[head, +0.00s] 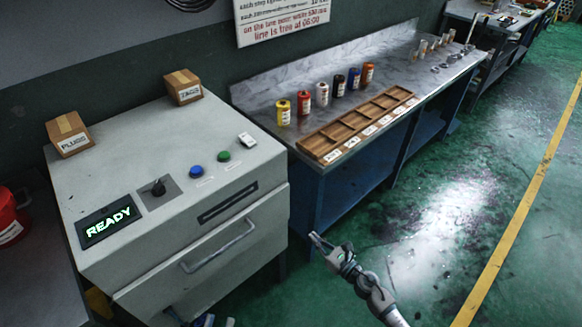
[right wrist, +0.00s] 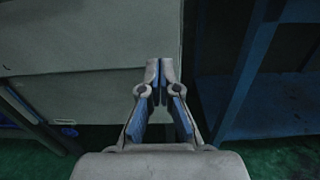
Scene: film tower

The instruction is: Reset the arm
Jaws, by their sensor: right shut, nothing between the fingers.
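My right gripper (head: 318,240) reaches in from the lower right in the head view, in front of the cabinet's right side and above the green floor. In the right wrist view its fingertips (right wrist: 160,68) are together with nothing between them. My left gripper (head: 205,321) shows only as a small part at the bottom edge of the head view, below the cabinet drawer. Most of it is cut off, and its jaws cannot be made out.
A grey cabinet (head: 150,130) has a drawer handle (head: 220,246), a knob, blue and green buttons and a READY display (head: 108,220). A bench (head: 262,88) holds several film canisters and a wooden tray (head: 312,146). The floor (head: 420,215) at right is clear.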

